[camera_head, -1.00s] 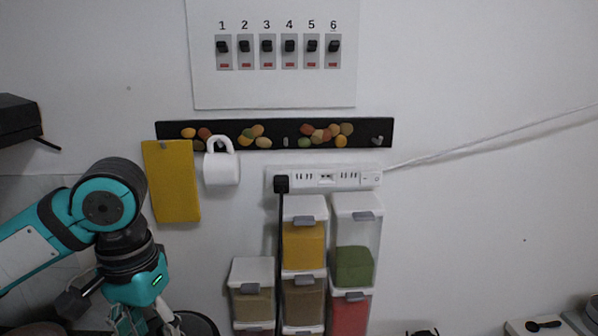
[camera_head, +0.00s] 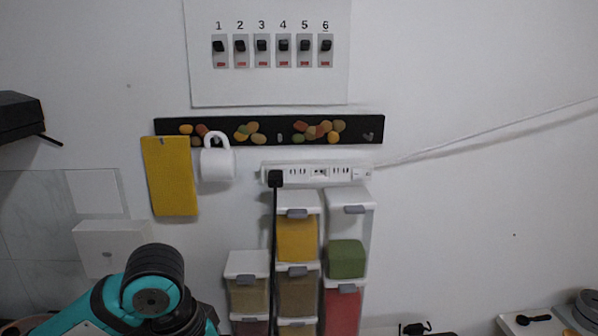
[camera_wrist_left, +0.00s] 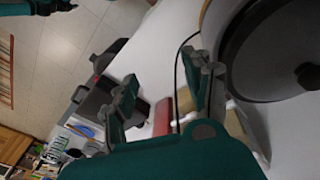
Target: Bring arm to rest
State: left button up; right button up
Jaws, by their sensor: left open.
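My left arm (camera_head: 152,295) shows at the lower left of the head view, low in the frame. Its gripper is below the edge there. In the left wrist view my left gripper (camera_wrist_left: 164,78) is open, with its two fingers apart and nothing held between them. My right gripper is in neither view.
Stacked spice dispensers (camera_head: 297,240) stand against the wall, right of my left arm. A white mug (camera_head: 217,165) and a yellow board (camera_head: 170,176) hang from a dark rack (camera_head: 365,130). A white box (camera_head: 108,246) stands behind the arm. A large dark round object (camera_wrist_left: 275,50) is close in the wrist view.

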pick_arm(q)
jog(key=s+d+f+t+h, duration=0.25)
jog(key=d+f, duration=0.25)
jog(key=f, duration=0.7)
jog(key=s+a+f+n+y, duration=0.3)
jog(key=s+a+f+y, duration=0.1)
jog(key=s+a+f, duration=0.75)
jog(key=s+a+f+g+b, duration=0.1)
jog(key=s+f, duration=0.1)
jog(key=f, duration=1.2)
jog(key=s+f+g, duration=0.1)
jog(key=s+f, duration=0.1)
jog(key=f, duration=1.3)
jog(key=s+a+f+b, duration=0.1)
jog(key=s+a+f, duration=0.2)
jog(key=s+f, duration=1.1)
jog(key=shift+s+f, duration=0.15)
jog(key=shift+s, duration=0.5)
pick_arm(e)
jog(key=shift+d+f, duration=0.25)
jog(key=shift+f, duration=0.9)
pick_arm(q)
jog(key=shift+g+y, duration=0.25)
